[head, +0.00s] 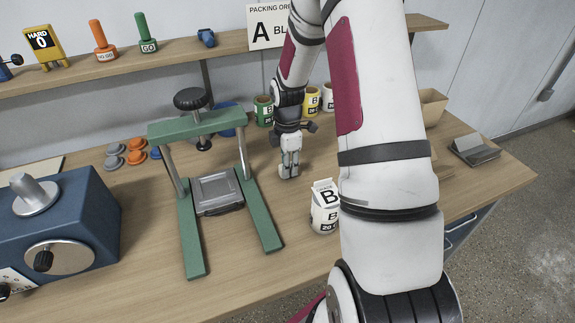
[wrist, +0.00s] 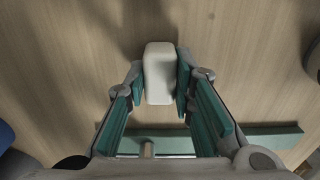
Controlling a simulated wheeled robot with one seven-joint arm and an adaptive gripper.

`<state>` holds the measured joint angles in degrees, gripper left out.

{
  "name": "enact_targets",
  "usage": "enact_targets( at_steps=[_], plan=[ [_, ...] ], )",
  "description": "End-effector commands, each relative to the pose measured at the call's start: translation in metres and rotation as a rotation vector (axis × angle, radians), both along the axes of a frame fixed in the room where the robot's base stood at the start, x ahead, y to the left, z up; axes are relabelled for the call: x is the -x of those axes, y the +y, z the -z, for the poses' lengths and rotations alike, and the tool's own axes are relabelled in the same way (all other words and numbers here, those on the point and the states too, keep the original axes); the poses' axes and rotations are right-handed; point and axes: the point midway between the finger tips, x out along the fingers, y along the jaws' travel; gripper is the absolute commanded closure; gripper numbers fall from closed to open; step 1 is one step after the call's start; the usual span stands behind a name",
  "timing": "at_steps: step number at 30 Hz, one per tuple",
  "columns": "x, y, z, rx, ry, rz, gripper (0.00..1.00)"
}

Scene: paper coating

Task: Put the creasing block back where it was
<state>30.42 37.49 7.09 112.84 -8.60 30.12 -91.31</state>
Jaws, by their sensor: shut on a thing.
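The creasing block, a small pale rounded block (wrist: 159,72), sits between the two fingers of my gripper (wrist: 160,85) in the wrist view. My gripper is shut on it. In the head view my gripper (head: 289,165) points down low over the wooden table, just right of the green press frame (head: 186,240). The block is small and hard to tell from the fingers there. Whether its underside touches the table cannot be told.
A white carton marked B (head: 325,207) stands right of the gripper. Tins (head: 263,110) stand behind it. A blue machine (head: 70,235) is at the left, with grey and orange discs (head: 135,157) behind it. A dark-topped holder (head: 474,149) lies at the right.

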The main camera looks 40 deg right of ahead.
Motion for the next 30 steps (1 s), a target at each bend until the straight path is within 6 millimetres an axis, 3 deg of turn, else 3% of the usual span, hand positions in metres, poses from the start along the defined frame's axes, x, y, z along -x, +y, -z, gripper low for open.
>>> enact_targets(
  at_steps=[3, 4, 6, 7, 19, 23, 30],
  plan=[
    [0.0, 0.0, 0.003, 0.0, 0.001, 0.0, 0.99],
    [0.0, 0.0, 0.003, 0.0, 0.001, 0.0, 0.75],
    [0.0, 0.0, 0.003, 0.0, 0.001, 0.0, 0.59],
    [0.0, 0.0, 0.003, 0.0, 0.001, 0.0, 0.57],
    [-0.001, 0.0, -0.005, 0.001, -0.003, 0.001, 0.57],
    [-0.001, -0.001, -0.024, 0.002, -0.005, 0.002, 0.57],
    [-0.001, -0.001, -0.074, 0.003, -0.005, 0.001, 0.57]
  ],
)
